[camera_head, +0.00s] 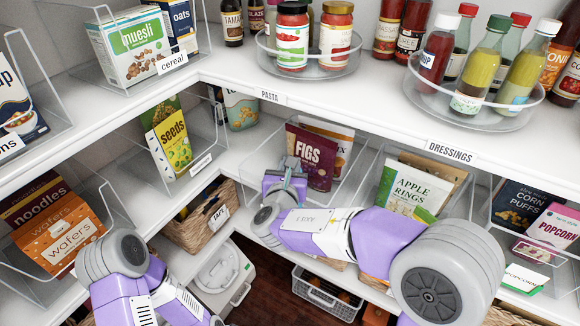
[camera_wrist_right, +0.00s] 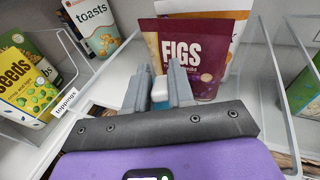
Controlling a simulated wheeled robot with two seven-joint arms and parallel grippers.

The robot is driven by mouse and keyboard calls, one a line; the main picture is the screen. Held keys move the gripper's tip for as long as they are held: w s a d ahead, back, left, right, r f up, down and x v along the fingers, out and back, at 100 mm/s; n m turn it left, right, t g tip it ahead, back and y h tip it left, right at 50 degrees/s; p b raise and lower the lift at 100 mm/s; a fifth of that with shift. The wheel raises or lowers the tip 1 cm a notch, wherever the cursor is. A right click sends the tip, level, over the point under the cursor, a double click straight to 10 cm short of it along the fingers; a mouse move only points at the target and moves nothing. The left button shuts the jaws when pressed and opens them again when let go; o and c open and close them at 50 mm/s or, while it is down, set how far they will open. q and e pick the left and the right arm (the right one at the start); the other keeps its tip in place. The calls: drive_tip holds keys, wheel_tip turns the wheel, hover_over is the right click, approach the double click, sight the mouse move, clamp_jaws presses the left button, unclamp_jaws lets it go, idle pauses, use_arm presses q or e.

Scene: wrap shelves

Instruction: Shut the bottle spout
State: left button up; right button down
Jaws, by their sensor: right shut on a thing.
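My right gripper (camera_head: 290,165) is in front of the purple figs pouch (camera_head: 311,158) on the middle shelf near the corner. In the right wrist view its fingers (camera_wrist_right: 159,72) point at the left part of the figs pouch (camera_wrist_right: 194,62). They are shut on a small white and blue thing (camera_wrist_right: 153,74), mostly hidden by the fingers. I cannot tell whether it is the bottle or its spout. Several dressing bottles (camera_head: 480,70) stand upright on a clear turntable on the upper shelf, away from the gripper. My left gripper is not in view; only part of my left arm shows.
Clear bins hold a seeds pouch (camera_head: 172,143), an apple rings pouch (camera_head: 410,190) and a wafers box (camera_head: 60,235) around my arms. The upper shelf edge (camera_head: 300,103) runs above my right gripper. A woven basket (camera_head: 196,232) and a white container (camera_head: 222,275) stand lower down.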

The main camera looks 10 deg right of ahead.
drive_tip(key=shift+f, duration=0.1)
drive_tip(key=c, duration=1)
unclamp_jaws()
drive_tip(key=shift+c, duration=0.2)
drive_tip(key=p+v, duration=0.1)
drive_tip(key=v, duration=0.6)
drive_tip(key=shift+s, duration=0.3)
drive_tip(key=shift+a, duration=0.15)
